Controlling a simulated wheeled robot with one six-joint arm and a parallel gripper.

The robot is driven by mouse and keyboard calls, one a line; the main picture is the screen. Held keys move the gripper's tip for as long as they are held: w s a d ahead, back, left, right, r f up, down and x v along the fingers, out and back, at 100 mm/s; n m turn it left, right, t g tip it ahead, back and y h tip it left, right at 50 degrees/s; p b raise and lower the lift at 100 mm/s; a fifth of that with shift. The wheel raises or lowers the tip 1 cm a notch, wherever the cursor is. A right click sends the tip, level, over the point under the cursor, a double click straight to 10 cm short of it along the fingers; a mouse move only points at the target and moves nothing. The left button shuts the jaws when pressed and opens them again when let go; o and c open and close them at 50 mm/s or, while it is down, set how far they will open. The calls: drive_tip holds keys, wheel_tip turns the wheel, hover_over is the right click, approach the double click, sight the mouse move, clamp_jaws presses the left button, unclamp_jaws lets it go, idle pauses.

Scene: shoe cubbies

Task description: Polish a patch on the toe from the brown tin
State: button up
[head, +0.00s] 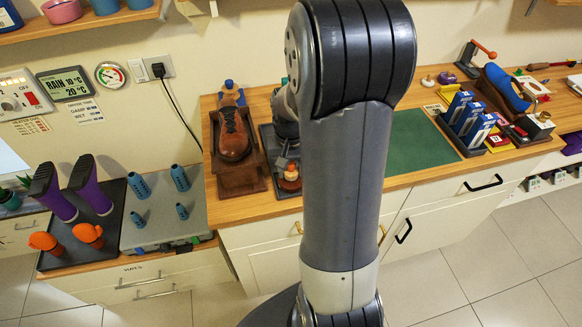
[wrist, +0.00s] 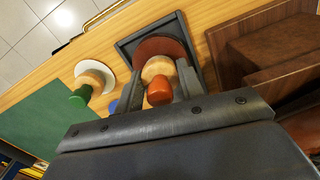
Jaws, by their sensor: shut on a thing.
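A brown leather shoe (head: 233,140) sits toe toward me on a wooden stand (head: 240,180); the stand's stepped edge fills the right of the wrist view (wrist: 265,55). My gripper (wrist: 160,88) is shut on a dauber with an orange-red knob (wrist: 159,92) and a pale round body. Below the dauber is a dark red-brown disc, apparently the brown tin (wrist: 160,47), in a dark tray (wrist: 126,47). The dauber also shows in the head view (head: 291,171), beside the shoe stand. Whether the dauber touches the tin I cannot tell. My arm hides much of the tray.
A white disc (wrist: 107,72) with a green-knobbed dauber (wrist: 79,98) stands left of the tray in the wrist view. A green mat (head: 415,143) lies clear on the bench. Blue-and-white boxes (head: 468,115) stand farther right. Boots (head: 88,185) are on a left tray.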

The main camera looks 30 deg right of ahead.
sight(291, 163)
drive_tip(key=shift+f+b, duration=0.3)
drive_tip(key=shift+f, duration=0.15)
idle(1.1)
drive_tip(key=shift+r+p, duration=2.85)
drive_tip(key=shift+r, duration=0.75)
drive_tip(key=shift+f, duration=0.1)
